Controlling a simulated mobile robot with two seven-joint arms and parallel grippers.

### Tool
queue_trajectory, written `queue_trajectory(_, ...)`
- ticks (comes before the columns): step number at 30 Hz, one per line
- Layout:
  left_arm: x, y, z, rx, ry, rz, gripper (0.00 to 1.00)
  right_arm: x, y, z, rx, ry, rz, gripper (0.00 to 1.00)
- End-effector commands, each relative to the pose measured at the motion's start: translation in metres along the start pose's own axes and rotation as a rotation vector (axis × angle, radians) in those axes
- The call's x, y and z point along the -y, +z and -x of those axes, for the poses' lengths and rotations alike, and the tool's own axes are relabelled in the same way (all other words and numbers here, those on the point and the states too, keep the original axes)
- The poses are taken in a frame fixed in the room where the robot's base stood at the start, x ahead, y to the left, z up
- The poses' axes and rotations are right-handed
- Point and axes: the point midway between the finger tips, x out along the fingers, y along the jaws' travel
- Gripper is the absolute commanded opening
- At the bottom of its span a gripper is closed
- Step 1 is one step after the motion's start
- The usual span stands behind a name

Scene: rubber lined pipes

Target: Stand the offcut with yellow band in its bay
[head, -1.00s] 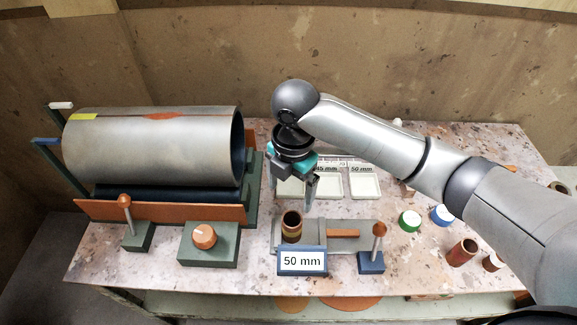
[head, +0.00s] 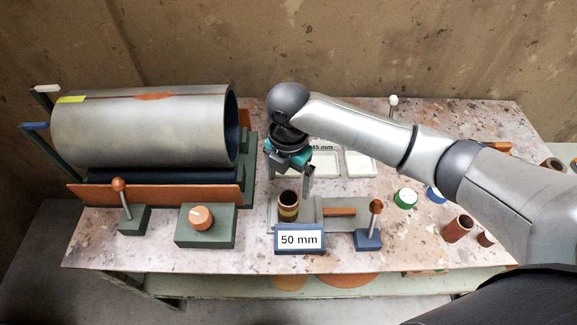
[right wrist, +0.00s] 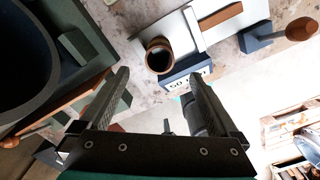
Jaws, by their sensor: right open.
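The offcut with a yellow band (head: 288,206) is a short brown tube standing upright on the grey plate of the fixture labelled 50 mm (head: 299,240). In the right wrist view the offcut (right wrist: 158,55) shows its open end, ahead of the fingers. My right gripper (head: 289,184) is open, fingers down, above and just behind the offcut, with nothing between its fingers. White trays (head: 359,165) stand behind the gripper; one label reads 45 mm, and the arm covers part of the row. My left gripper is not in view.
A large grey pipe (head: 145,130) lies in a cradle at the left. An orange-topped lever (head: 375,220) stands right of the fixture, and an orange knob (head: 201,217) sits at its left.

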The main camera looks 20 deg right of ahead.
Motion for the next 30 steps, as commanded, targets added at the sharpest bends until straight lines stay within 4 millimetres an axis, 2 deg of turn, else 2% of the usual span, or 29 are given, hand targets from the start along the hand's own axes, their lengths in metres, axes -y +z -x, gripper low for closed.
queue_trajectory(1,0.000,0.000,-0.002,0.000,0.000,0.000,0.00,0.001,-0.001,-0.012,-0.001,-0.003,-0.001,0.97)
queue_trajectory(6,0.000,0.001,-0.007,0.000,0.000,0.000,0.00,0.001,-0.001,-0.045,0.000,-0.003,0.000,0.97)
queue_trajectory(12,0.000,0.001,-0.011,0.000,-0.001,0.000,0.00,0.000,0.000,-0.074,0.000,-0.001,-0.001,0.97)
queue_trajectory(18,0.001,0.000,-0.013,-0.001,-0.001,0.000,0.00,0.000,0.000,-0.087,0.001,0.000,0.001,0.97)
queue_trajectory(27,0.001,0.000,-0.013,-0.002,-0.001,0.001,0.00,0.000,0.000,-0.088,0.001,0.001,0.001,0.97)
queue_trajectory(30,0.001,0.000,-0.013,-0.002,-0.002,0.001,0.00,0.000,0.000,-0.088,0.001,0.001,0.001,0.87)
